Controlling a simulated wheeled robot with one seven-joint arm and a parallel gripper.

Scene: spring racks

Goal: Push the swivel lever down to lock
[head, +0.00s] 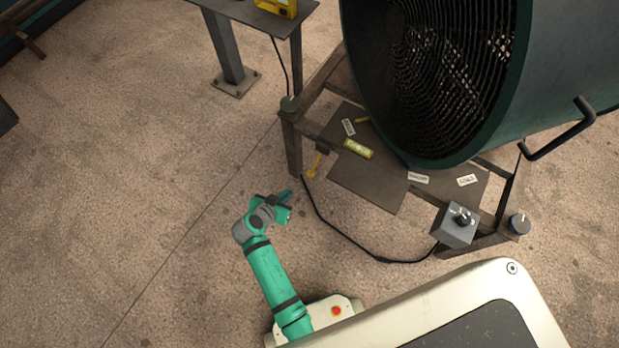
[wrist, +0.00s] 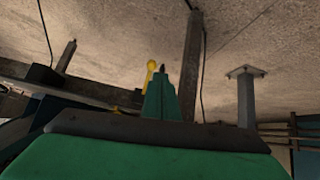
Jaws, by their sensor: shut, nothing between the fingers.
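The swivel lever appears to be the yellow lever (head: 315,166) beside the near left post of the fan's frame, below a small dark bracket. Its rounded end points toward the floor. In the wrist view my green fingers (wrist: 170,98) are together. Whether the lever is locked cannot be told.
A large caged fan (head: 440,70) stands on a dark metal frame (head: 293,150) with labelled plates. A black cable (head: 345,235) runs over the floor to a grey switch box (head: 456,224). A table (head: 228,60) stands behind. The floor left of my arm is clear.

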